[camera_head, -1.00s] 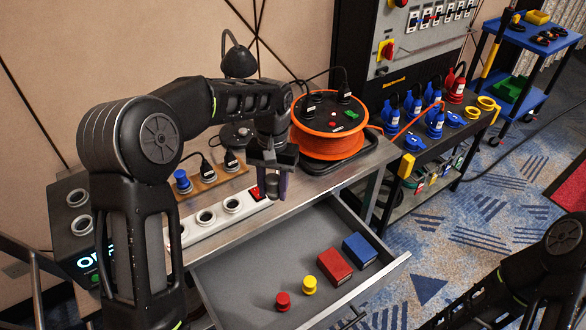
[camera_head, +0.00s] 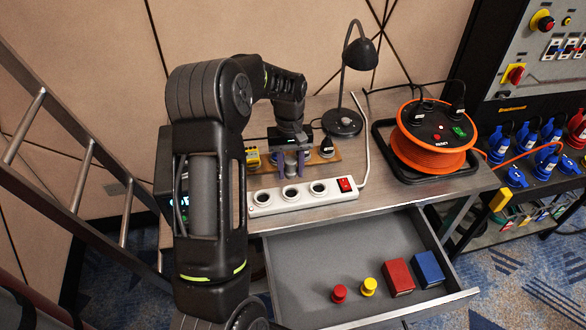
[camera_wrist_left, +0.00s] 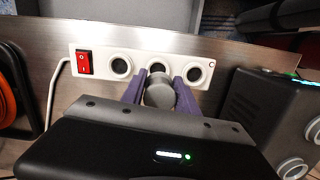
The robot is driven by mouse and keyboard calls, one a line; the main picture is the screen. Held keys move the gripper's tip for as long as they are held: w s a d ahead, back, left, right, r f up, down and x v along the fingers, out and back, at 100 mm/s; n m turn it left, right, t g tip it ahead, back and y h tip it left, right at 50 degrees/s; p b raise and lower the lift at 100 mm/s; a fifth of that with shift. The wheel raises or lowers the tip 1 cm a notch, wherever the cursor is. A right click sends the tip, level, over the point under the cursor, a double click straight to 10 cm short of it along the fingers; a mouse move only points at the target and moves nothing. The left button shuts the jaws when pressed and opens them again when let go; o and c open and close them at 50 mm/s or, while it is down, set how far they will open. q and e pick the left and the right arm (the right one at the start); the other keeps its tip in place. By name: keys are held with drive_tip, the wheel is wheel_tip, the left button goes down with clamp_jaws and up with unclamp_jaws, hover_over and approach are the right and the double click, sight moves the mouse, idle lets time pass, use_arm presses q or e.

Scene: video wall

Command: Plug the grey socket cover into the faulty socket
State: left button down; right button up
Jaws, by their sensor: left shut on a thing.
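My left gripper (camera_head: 291,172) has purple fingers and is shut on the grey socket cover (camera_wrist_left: 160,92), a short round cap. In the head view it hangs over the worktop by the back edge of the white power strip (camera_head: 278,205). The strip has three round sockets and a red switch (camera_head: 345,184). In the left wrist view the cover overlaps the lower part of the middle socket (camera_wrist_left: 157,68); the cover's height above the strip is unclear. The end sockets (camera_wrist_left: 121,66) and (camera_wrist_left: 194,74) look empty. No visible mark shows which socket is faulty. My right gripper is out of view.
A wooden socket board (camera_head: 350,158) with plugs lies behind the strip, partly hidden by my arm. The orange cable reel (camera_head: 432,157) and black lamp (camera_head: 342,122) stand to the right. The open drawer (camera_head: 320,255) below holds red and yellow caps and two boxes.

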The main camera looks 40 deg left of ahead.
use_arm(q)
drive_tip(key=shift+f, duration=0.1)
drive_tip(key=shift+f+b, duration=2.1)
drive_tip(key=shift+f, duration=0.9)
drive_tip(key=shift+d+f+b, duration=0.1)
drive_tip(key=shift+f+b, duration=0.55)
drive_tip(key=shift+f, duration=0.25)
